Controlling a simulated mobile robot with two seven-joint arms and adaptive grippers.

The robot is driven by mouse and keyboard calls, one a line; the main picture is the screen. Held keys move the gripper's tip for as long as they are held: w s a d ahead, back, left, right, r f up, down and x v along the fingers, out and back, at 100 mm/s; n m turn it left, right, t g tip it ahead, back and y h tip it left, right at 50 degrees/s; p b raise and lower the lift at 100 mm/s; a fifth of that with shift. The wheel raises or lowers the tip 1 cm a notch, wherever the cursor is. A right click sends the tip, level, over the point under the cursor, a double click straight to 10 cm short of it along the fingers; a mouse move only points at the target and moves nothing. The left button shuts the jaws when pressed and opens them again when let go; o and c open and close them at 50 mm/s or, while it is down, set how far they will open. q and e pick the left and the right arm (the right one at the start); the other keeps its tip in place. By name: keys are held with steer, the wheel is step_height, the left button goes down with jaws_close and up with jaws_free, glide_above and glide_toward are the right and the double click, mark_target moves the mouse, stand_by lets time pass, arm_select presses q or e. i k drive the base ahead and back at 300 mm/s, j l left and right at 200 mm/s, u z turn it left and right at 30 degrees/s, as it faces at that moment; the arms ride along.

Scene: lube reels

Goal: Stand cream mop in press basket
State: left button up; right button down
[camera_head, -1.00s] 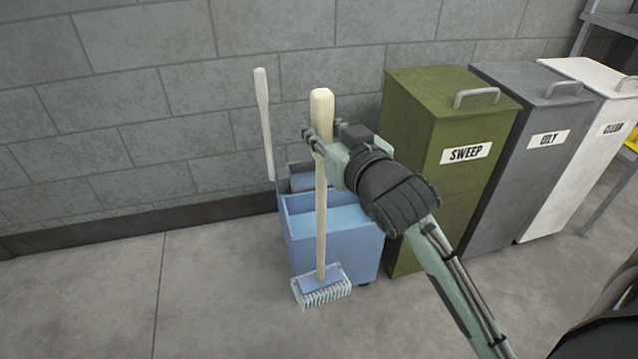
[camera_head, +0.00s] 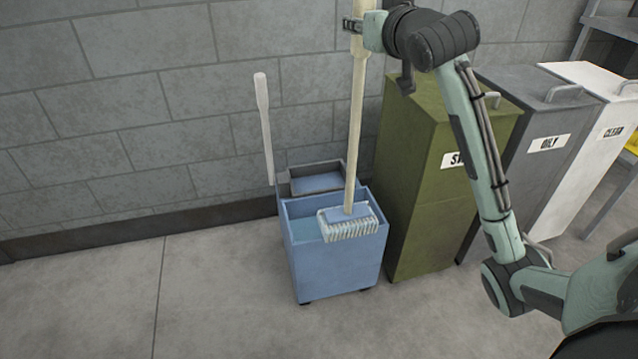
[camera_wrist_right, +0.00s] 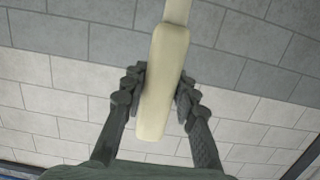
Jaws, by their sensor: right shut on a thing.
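The cream mop (camera_head: 356,130) hangs nearly upright from my right gripper (camera_head: 358,27), which is shut on its handle near the top. The handle (camera_wrist_right: 163,85) also shows between the fingers of my right gripper (camera_wrist_right: 160,92) in the right wrist view. The mop's fringed blue-white head (camera_head: 348,222) appears in front of the right part of the blue bucket (camera_head: 335,268); how far above the rim it is I cannot tell. The press basket (camera_head: 318,180) is the grey-rimmed tray at the bucket's back, with a blue inside. My left gripper is not in view.
A pale lever handle (camera_head: 263,125) rises at the bucket's left back. A green SWEEP bin (camera_head: 425,190) stands close at the right, then a grey OILY bin (camera_head: 535,145) and a white bin (camera_head: 600,90). A block wall is behind; floor at left is clear.

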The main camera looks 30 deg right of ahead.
mark_target(319, 186)
steer(key=i+l, duration=0.15)
steer(key=i, duration=0.3)
steer(key=i+l, duration=0.2)
steer(key=i, duration=0.3)
